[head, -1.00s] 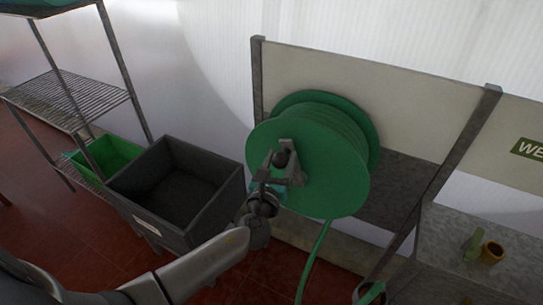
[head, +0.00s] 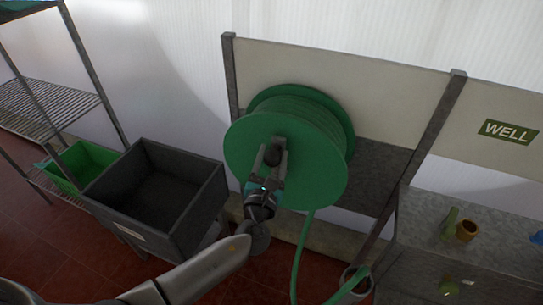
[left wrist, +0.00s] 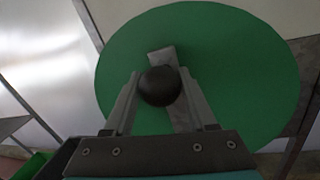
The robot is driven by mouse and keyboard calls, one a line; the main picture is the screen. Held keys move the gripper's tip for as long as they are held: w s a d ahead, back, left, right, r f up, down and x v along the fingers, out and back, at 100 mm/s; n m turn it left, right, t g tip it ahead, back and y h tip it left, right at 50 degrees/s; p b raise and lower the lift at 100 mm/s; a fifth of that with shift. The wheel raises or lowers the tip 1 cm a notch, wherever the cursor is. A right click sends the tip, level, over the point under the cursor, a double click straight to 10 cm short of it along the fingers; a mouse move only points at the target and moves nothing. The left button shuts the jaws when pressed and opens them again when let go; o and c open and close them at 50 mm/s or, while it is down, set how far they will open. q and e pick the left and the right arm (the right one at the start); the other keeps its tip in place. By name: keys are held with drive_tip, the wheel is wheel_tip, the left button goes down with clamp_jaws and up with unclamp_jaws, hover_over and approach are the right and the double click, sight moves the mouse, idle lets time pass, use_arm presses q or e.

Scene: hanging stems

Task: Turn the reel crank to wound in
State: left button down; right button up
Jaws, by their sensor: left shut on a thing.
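The green hose reel (head: 312,172) is mounted on a pale panel, with green hose wound on its drum and a length hanging down. In the left wrist view the reel's green face (left wrist: 235,60) fills most of the picture. The grey crank arm (left wrist: 163,55) runs across this face and ends in a dark round knob (left wrist: 159,86). My left gripper (head: 272,155) is in front of the reel, its fingers shut around the knob. In the left wrist view the gripper (left wrist: 160,92) has one finger on each side of the knob. My right gripper is not in view.
A dark grey bin (head: 158,190) and a green crate (head: 85,165) stand left of the reel. A wire shelf (head: 45,108) is at the far left. A metal bench (head: 420,225) with a small brown pot (head: 467,230) is at the right, below a WELL sign (head: 508,131).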

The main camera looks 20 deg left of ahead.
use_arm(q)
drive_tip(key=shift+d, duration=0.1)
drive_tip(key=shift+c, duration=1.3)
unclamp_jaws()
drive_tip(key=s+d+b, duration=0.1)
drive_tip(key=s+d, duration=0.1)
drive_tip(key=s, duration=1.3)
drive_tip(key=shift+d+f, duration=0.15)
drive_tip(key=shift+f, duration=0.25)
